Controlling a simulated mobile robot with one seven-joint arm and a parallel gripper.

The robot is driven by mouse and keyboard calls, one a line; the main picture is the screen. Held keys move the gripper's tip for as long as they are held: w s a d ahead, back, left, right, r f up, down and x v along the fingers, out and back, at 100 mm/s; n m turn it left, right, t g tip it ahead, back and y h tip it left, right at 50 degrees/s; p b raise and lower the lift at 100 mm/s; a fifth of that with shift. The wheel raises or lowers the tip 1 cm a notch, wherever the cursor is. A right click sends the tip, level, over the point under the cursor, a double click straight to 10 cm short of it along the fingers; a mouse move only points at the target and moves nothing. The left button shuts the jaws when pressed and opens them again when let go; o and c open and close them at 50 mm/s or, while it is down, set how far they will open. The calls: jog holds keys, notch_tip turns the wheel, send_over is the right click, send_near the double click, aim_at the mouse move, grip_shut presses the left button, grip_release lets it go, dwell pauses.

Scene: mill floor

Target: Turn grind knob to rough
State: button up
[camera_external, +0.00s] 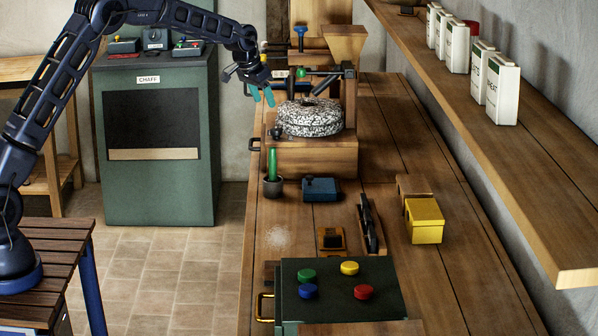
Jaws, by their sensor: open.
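The mill stands on the bench, a wooden housing (318,160) with a speckled black-and-white millstone (309,118) on it and a wooden hopper (344,42) above. A small dark knob (275,132) sits at the left side of the housing, below the stone. A green ball (300,73) tops a fitting near the dark bar over the stone. I cannot tell for sure which is the grind knob, and no rough marking is legible. My gripper (262,96) points down with teal fingertips apart, open and empty, left of the stone and above the dark knob.
A green cabinet labelled CHAFF (155,190) stands left. A pot with a green handle (273,185), a blue box (320,189), a yellow box (424,222) and a green panel with coloured knobs (340,281) lie nearer on the bench. A shelf (500,165) with white packages overhangs right.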

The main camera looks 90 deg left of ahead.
aim_at(276, 129)
jog(key=shift+n, duration=0.7)
jog(key=x, duration=1)
jog(key=shift+w+f, duration=0.15)
jog(key=shift+f, duration=0.25)
